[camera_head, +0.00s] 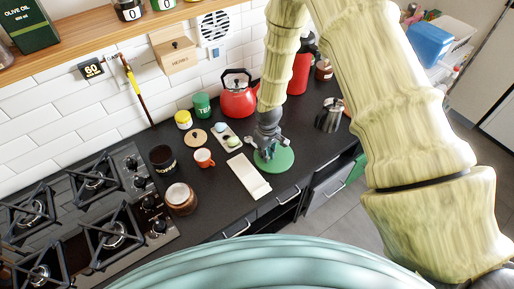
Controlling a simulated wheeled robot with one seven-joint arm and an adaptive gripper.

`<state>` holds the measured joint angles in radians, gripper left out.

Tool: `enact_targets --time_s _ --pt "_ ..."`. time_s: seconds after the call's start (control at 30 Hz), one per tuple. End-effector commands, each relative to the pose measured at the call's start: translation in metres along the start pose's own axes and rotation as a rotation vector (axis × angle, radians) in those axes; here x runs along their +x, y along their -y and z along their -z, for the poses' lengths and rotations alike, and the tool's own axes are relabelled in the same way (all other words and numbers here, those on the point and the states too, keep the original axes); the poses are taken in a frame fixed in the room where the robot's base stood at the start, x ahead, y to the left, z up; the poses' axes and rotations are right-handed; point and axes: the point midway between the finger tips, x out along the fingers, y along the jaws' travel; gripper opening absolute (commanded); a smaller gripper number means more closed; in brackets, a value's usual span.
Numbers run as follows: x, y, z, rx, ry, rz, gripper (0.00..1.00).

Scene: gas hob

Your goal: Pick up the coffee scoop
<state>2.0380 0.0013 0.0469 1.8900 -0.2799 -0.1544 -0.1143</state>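My gripper (268,146) is dark grey and points down over a round green mat or board (284,162) on the black counter. It is small here, and I cannot tell how far its fingers are apart or whether they touch anything. I cannot make out a coffee scoop for certain; it may be hidden by my gripper or too small to see. A black container with white lettering (162,159), seemingly a coffee tin, stands left of the red cup.
A red cup (204,158), a brown jar (181,199), a white slab (248,177) and a small tray (227,138) lie left of my gripper. A red kettle (238,100) stands behind, a metal pot (329,116) to the right. The gas hob (95,215) is at left.

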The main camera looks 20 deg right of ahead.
Motion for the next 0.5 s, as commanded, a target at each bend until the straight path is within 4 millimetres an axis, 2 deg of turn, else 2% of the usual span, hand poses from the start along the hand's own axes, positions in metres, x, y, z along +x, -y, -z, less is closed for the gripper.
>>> enact_targets --time_s 0.5 --pt "-0.0076 0.0000 0.0002 0.000 0.000 0.000 0.00"
